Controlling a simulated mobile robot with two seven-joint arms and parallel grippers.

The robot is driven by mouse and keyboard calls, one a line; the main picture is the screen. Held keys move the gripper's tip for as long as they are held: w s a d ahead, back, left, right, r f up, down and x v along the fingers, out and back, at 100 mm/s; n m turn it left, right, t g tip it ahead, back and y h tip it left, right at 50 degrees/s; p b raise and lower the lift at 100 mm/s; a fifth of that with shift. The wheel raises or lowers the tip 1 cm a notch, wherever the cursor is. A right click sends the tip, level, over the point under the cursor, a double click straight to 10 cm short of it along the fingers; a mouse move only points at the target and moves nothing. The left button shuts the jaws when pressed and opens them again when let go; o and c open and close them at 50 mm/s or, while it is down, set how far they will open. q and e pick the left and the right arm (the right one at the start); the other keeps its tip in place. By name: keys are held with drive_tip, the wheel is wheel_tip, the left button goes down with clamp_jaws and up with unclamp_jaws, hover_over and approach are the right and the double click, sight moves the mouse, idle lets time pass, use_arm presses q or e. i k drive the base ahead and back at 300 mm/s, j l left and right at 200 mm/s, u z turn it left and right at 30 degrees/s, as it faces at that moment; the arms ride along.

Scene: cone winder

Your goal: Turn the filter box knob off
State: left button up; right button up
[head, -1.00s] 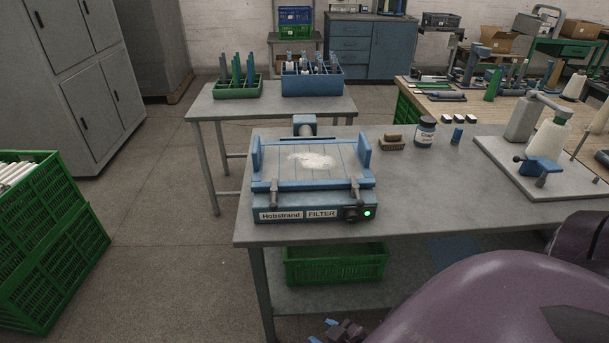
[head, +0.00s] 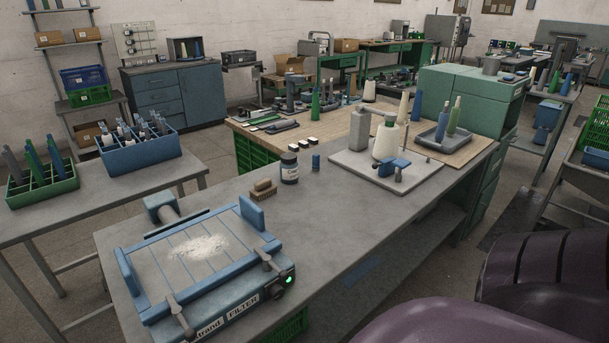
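The filter box (head: 197,260) is a blue and grey unit at the front left of the grey table, with white dust or lint on its slatted top. Its front carries a label reading FILTER. The dark knob (head: 277,292) sits at the right end of the front panel, beside a lit green lamp (head: 289,280). I cannot make out which way the knob points. Neither of my grippers is in the head view. Part of my purple arm shows at the lower right, well apart from the box.
On the grey table (head: 335,214) behind the box are a brush (head: 263,189), a labelled jar (head: 289,169) and a small blue cylinder (head: 316,162). A winder with a white cone (head: 386,142) stands farther right. The tabletop right of the box is clear.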

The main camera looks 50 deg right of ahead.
sight(277, 291)
drive_tip(key=i+j+z, duration=0.15)
drive_tip(key=z, duration=0.3)
drive_tip(key=i+j+z, duration=0.15)
drive_tip(key=z, duration=0.25)
drive_tip(key=j+z, duration=0.45)
drive_tip(key=i+j+z, duration=0.1)
drive_tip(key=z, duration=0.35)
drive_tip(key=j+z, duration=0.4)
